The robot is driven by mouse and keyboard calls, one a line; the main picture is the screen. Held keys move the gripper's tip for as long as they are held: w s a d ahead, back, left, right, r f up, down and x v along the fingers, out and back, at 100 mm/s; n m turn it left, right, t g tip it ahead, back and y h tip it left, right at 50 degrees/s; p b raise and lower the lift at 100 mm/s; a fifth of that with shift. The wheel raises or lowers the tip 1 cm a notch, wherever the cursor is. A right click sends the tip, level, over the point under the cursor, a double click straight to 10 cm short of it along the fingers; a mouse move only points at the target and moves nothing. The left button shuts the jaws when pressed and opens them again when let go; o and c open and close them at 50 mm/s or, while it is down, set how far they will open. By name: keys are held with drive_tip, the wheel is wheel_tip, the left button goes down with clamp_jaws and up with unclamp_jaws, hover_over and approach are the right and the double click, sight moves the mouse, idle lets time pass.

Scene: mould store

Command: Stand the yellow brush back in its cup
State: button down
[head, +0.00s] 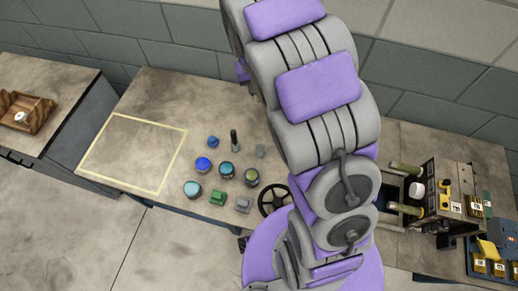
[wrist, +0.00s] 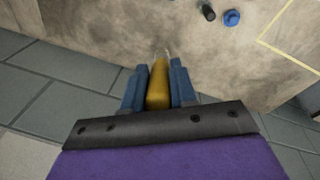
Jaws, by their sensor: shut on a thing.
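My gripper (wrist: 158,68) shows in the wrist view, its two blue fingers closed on a yellow, rod-like thing that looks like the yellow brush (wrist: 158,88). The brush lies between the fingers and points away from the wrist, with a thin pale tip at its far end. Beyond it is the worn worktop (wrist: 110,40). In the head view my arm hides the gripper and the brush. I cannot make out for sure which thing is the brush's cup.
Several small jars and blocks stand mid-worktop, among them a blue jar (head: 203,165), a green block (head: 218,198) and a black handwheel (head: 275,200). A yellow-outlined area (head: 125,152) at left is bare. A machine (head: 440,195) and a blue tray (head: 480,266) are at right.

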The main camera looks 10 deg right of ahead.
drive_tip(key=shift+w+a+f, duration=0.1)
drive_tip(key=shift+w+a, duration=0.1)
drive_tip(key=shift+a, duration=0.25)
drive_tip(key=shift+d+f, duration=0.1)
drive_tip(key=shift+d, duration=0.45)
drive_tip(key=shift+s+d+f, duration=0.1)
drive_tip(key=shift+f, duration=0.25)
drive_tip(key=s+f+n+g+b, duration=0.2)
drive_tip(key=f+n+b, duration=0.4)
drive_tip(key=f, duration=2)
drive_tip(key=shift+s+f+n+b, duration=0.3)
drive_tip(key=shift+s+b, duration=0.4)
drive_tip(key=shift+b, duration=1.65)
